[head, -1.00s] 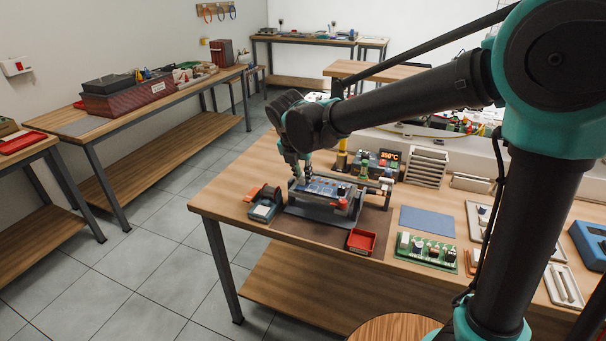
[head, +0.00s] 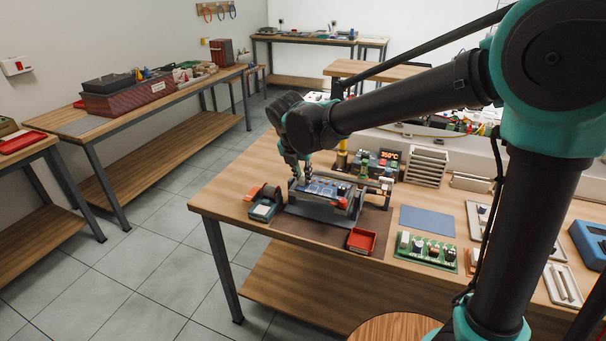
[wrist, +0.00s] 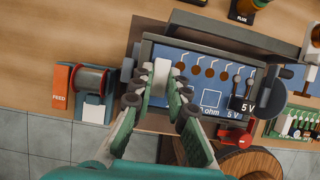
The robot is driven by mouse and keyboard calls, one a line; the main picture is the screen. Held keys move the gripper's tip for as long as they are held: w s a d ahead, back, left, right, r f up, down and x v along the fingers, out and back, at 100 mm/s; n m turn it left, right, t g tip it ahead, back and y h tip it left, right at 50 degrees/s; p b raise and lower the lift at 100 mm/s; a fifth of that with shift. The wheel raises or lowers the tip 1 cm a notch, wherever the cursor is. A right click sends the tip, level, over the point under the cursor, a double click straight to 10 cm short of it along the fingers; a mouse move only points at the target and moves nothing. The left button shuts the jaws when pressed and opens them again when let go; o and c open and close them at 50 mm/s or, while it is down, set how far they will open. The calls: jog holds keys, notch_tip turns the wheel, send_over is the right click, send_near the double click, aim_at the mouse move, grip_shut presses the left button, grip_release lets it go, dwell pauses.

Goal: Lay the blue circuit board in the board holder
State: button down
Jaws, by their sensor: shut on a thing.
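The blue circuit board (head: 325,187) lies at the grey board holder (head: 320,211) on the bench. In the wrist view the board (wrist: 205,98) shows several copper-coloured round pads, white print and dark parts, with the holder's dark rails (wrist: 232,36) along its edges. My gripper (wrist: 160,86) is over the board's left end, with its fingertips closed around a white block there. In the head view my gripper (head: 298,170) reaches down to the same end. The fingers hide part of the board's near edge, so I cannot tell whether it sits fully down.
A feed spool stand (wrist: 90,82) is close left of the holder. A red tray (head: 361,241) stands at its front right. A blue mat (head: 427,221) and a green board with components (head: 425,249) lie farther right. A 350 °C station (head: 389,157) stands behind.

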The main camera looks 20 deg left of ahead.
jog(key=c, duration=1.4)
grip_release()
jog(key=shift+o, duration=0.4)
jog(key=o, duration=0.3)
jog(key=shift+r, duration=3)
jog(key=shift+s, duration=0.15)
